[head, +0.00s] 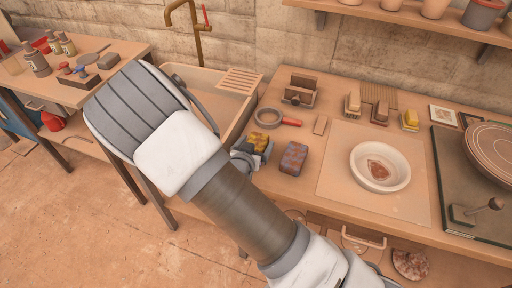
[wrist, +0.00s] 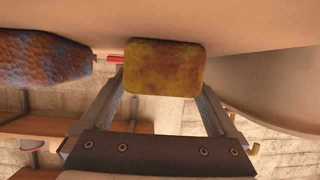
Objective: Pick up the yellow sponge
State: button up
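The yellow sponge (head: 258,142) is a mottled yellow-brown block at the left end of the worktable, next to the sink. In the wrist view the sponge (wrist: 165,68) is close, in front of my gripper (wrist: 163,85). My fingers stand apart, one toward each side of the sponge, and their tips reach its near edges. I see no clear grip on it. In the head view my gripper (head: 247,157) is at the sponge, and my wrist and forearm hide part of it.
A brown-purple block (head: 294,158) lies just right of the sponge; it also shows in the wrist view (wrist: 40,57). A red-handled round tool (head: 270,118) lies behind. The sink (head: 215,95) is at left, a white bowl (head: 365,178) on a board (head: 333,185) at right.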

aim_at(257, 143)
jog(key=c, duration=1.1)
jog(key=shift+o, duration=0.2)
jog(key=shift+r, duration=0.1)
jog(key=shift+r, duration=0.5)
jog(key=r, duration=0.3)
jog(key=shift+d+r, duration=0.2)
jog(key=shift+r, duration=0.05)
jog(key=s+d+r, duration=0.3)
jog(key=d+r, duration=0.3)
jog(key=d, duration=0.4)
jog(key=shift+s+d+r, duration=0.15)
jog(key=shift+d+r, duration=0.05)
jog(key=shift+d, duration=0.2)
